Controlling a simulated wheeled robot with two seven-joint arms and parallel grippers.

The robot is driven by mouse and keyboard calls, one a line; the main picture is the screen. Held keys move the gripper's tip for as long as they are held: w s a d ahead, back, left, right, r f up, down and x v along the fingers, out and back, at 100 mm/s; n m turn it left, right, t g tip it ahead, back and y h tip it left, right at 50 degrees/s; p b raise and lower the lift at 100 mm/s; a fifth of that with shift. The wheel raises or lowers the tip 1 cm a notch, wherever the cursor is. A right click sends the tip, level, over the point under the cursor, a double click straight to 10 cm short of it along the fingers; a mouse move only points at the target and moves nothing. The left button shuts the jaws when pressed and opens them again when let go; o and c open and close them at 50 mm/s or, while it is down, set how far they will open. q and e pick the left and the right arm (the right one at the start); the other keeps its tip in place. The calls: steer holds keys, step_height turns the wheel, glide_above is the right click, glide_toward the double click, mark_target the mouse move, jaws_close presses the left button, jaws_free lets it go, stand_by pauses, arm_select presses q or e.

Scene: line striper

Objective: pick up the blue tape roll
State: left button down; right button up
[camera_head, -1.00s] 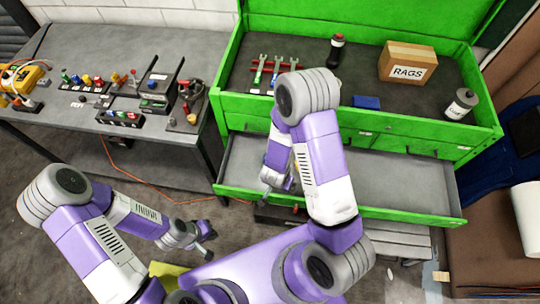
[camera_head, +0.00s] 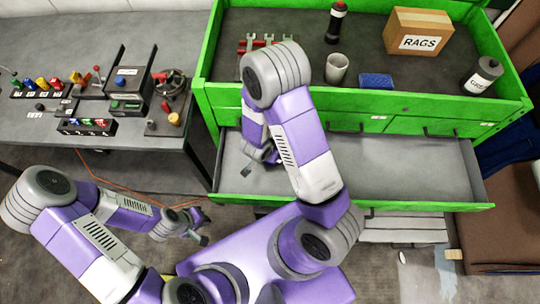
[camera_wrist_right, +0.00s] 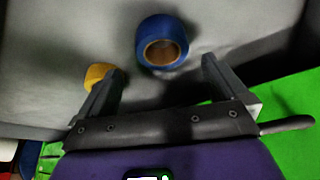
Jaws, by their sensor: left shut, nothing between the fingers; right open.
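The blue tape roll (camera_wrist_right: 162,25) lies in the right wrist view on the grey drawer bottom, its brown core facing up. My right gripper (camera_wrist_right: 160,68) is open and empty, with its fingers apart on the near side of the roll, which sits just beyond the fingertips, roughly centred between them. In the head view the right gripper is over the left part of the open green drawer (camera_head: 415,170), and my right arm hides the roll there. My left gripper (camera_head: 204,228) is shut and empty, low and outside the drawer on the left.
A yellow object (camera_wrist_right: 97,74) lies beside the left finger in the right wrist view. The drawer's right part looks clear.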

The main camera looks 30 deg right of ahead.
steer(key=shift+d+f, duration=0.2)
steer(key=shift+f, duration=0.4)
steer(key=b+x, duration=0.2)
steer(key=x, duration=0.3)
steer(key=shift+w+f, duration=0.2)
steer(key=shift+w, duration=0.05)
steer(key=shift+a, duration=0.1)
steer(key=c, duration=1)
steer(key=shift+c, duration=0.2)
steer(key=shift+r, duration=0.15)
